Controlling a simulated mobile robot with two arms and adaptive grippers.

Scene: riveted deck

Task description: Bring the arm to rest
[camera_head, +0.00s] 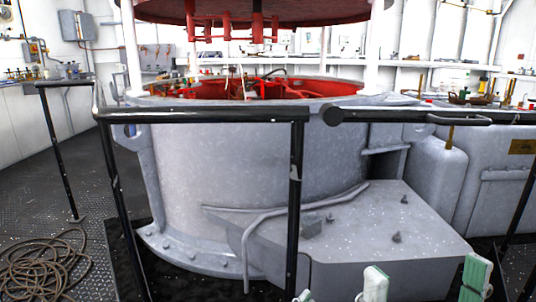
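Light green and white fingertips rise from the bottom edge of the head view, right of centre. Two of them stand well apart, with the grey box top showing between them; they look like my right gripper (423,272), open, with nothing seen between the fingers. A small pale tip at the bottom edge, further left, may belong to my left gripper (303,296); too little of it shows to tell its state. The arms behind the fingertips are out of view.
A black handrail (210,115) crosses in front of a large grey drum (250,160) with a red interior. A grey box (370,235) juts out at its base. Coiled rope (45,265) lies on the deck at left. Bare deck (55,185) shows behind the rope.

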